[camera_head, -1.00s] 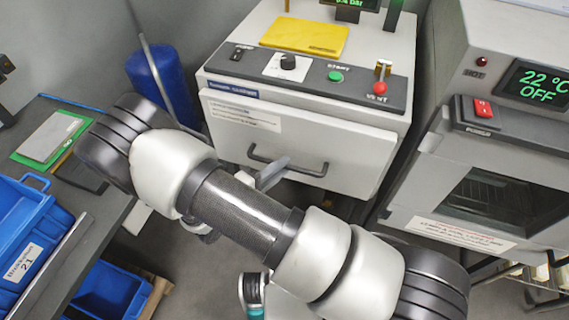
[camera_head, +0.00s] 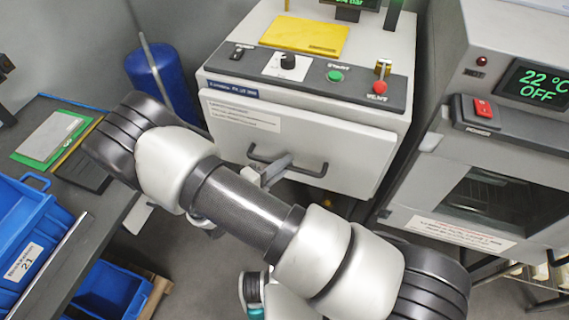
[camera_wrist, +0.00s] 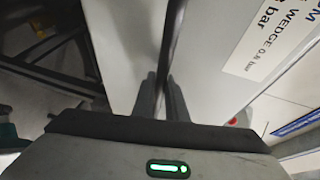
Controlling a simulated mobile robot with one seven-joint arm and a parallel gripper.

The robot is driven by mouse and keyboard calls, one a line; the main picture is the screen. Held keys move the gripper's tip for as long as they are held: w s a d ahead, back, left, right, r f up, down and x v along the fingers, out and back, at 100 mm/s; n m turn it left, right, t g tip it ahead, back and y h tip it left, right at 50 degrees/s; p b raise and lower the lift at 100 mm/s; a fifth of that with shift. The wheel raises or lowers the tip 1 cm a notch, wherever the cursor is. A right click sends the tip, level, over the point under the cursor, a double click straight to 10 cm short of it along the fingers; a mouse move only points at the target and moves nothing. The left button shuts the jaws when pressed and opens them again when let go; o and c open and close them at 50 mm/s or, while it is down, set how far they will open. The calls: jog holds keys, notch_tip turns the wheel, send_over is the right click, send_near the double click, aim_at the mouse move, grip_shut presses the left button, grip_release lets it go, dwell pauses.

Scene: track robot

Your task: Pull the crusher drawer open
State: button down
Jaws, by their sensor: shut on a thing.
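The crusher drawer (camera_head: 340,155) is the pale front panel low on the crusher (camera_head: 330,45), with a dark bar handle (camera_head: 312,172) across it. Its front shows close up in the wrist view (camera_wrist: 215,60). The drawer looks closed or nearly so; I cannot tell if there is a gap. My gripper (camera_head: 272,168) is at the left part of the handle. In the wrist view the two fingers (camera_wrist: 162,95) close around the dark handle bar (camera_wrist: 174,40). My arm hides the area below the gripper.
An oven (camera_head: 480,190) stands close on the right. A bench (camera_head: 85,215) with blue bins (camera_head: 25,235) is on the left, and a blue cylinder (camera_head: 165,80) stands behind it. Grey floor (camera_head: 190,255) shows between the bench and my arm.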

jog(key=s+a+b, duration=0.1)
jog(key=s+a, duration=0.4)
jog(key=s, duration=0.8)
jog(key=s+a+b, duration=0.1)
jog(key=s+a, duration=0.4)
jog(key=s, duration=0.9)
jog(key=shift+s, duration=0.1)
jog(key=c, duration=2)
grip_release()
jog(key=shift+c, duration=0.2)
jog(key=b+v, duration=0.2)
jog(key=v, duration=1.5)
jog(key=shift+s+a, duration=0.1)
jog(key=shift+s, duration=0.1)
